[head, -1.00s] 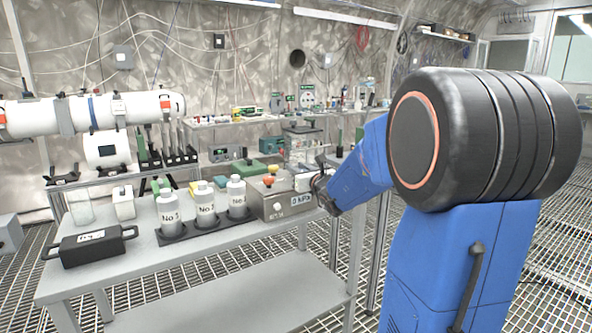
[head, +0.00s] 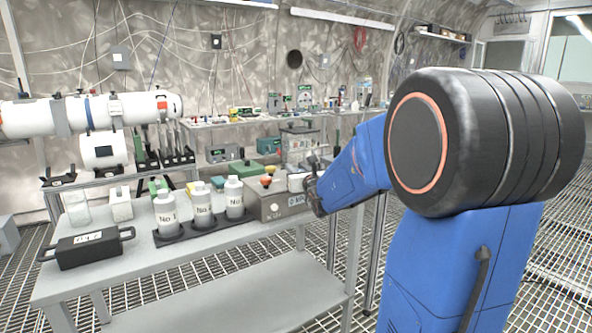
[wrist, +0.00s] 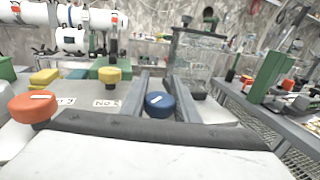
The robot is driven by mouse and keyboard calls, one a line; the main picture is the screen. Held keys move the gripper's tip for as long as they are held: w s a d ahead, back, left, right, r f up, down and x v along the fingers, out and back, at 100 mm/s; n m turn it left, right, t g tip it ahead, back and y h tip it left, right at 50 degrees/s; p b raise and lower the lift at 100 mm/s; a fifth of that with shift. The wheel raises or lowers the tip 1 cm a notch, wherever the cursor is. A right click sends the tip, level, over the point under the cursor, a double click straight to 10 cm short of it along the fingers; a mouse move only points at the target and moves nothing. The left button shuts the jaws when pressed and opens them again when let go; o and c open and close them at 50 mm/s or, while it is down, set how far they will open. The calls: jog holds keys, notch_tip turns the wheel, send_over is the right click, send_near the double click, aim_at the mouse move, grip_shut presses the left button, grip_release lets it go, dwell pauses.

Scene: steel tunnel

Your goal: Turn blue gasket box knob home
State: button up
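The blue knob (wrist: 159,104) shows in the wrist view between the two grey fingers of my gripper (wrist: 160,88). The fingers stand apart, one on each side of the knob; I cannot tell whether they touch it. An orange knob (wrist: 33,106) and a yellow knob (wrist: 110,75) are to the left on the same box. In the head view the grey gasket box (head: 270,206) stands at the right end of the bench, and my gripper (head: 312,190) is at its right side. The blue knob is hidden there by my gripper and arm.
Several white bottles (head: 200,207) stand in a dark rack left of the box. A black case (head: 88,247) lies at the bench's left end. In the wrist view a clear container (wrist: 200,55) stands behind the fingers and a green-handled device (wrist: 270,75) is at right.

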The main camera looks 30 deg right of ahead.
jog(key=o, duration=0.4)
jog(key=v, duration=1.7)
jog(key=shift+s, duration=0.2)
